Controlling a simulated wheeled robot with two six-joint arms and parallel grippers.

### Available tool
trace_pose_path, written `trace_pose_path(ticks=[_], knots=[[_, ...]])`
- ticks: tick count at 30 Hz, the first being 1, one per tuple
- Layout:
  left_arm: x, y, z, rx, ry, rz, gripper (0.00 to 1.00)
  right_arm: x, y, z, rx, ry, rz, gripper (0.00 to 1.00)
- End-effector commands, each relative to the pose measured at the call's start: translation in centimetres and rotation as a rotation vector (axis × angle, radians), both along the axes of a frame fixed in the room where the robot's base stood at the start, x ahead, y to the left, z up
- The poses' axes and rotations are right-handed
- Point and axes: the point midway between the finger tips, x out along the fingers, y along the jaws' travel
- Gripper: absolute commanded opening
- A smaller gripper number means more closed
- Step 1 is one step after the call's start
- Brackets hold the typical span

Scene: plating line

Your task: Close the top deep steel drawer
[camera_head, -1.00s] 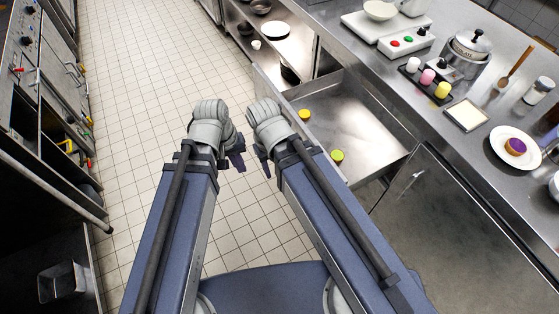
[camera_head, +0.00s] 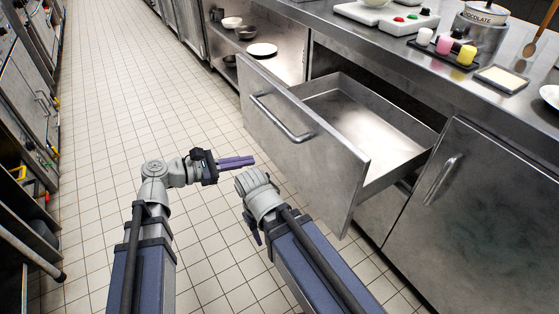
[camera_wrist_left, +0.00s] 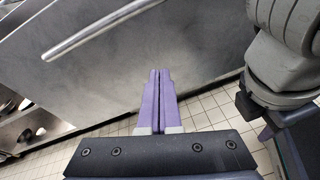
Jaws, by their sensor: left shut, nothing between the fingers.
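The deep steel drawer (camera_head: 345,180) stands pulled out from under the counter, and its bar handle (camera_head: 282,120) runs across the front panel. The visible part of its floor (camera_head: 370,120) is bare; the part close behind the front is hidden. My left gripper (camera_head: 252,161) is shut and empty, its purple fingers pointing at the drawer front from the aisle side. In the left wrist view the fingers (camera_wrist_left: 158,78) lie before the front panel (camera_wrist_left: 210,50), below the handle (camera_wrist_left: 105,28); contact cannot be told. My right gripper (camera_head: 254,231) hangs low, its fingers mostly hidden by its wrist.
A closed cabinet door (camera_head: 480,220) is right of the drawer. Open shelves with bowls and a white plate (camera_head: 262,50) are beyond it. The counter holds a black tray with colored cups (camera_head: 443,46) and a chocolate pot (camera_head: 482,30). The tiled aisle (camera_head: 120,130) is clear.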

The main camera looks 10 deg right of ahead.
Motion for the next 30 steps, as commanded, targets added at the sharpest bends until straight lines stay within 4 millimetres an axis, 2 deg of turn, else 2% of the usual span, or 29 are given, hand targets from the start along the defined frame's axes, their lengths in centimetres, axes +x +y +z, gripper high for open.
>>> trace_pose_path(ticks=[1, 6, 13, 17, 23, 30], knots=[[0.7, 0.4, -1.3, -0.067, 0.044, 0.030, 0.00, 0.0, 0.0, -2.4, 0.000, 0.000, 0.001, 0.50], [1.9, 1.4, -0.5, -0.247, 0.164, 0.093, 0.00, 0.0, 0.0, -4.5, 0.000, -0.001, 0.001, 0.50], [2.4, 1.8, 0.3, -0.315, 0.210, 0.112, 0.00, 0.0, 0.0, -4.9, -0.001, -0.001, 0.002, 0.50], [2.5, 1.3, 0.4, -0.313, 0.210, 0.110, 0.00, 0.0, 0.0, -4.8, -0.001, 0.000, 0.002, 0.50], [3.6, -1.5, 0.3, -0.312, 0.209, 0.106, 0.00, 0.0, 0.0, -4.8, 0.000, 0.000, 0.002, 0.50], [5.3, -6.2, 0.3, -0.311, 0.208, 0.106, 0.00, 0.0, 0.0, -4.8, 0.000, 0.000, 0.002, 0.50]])
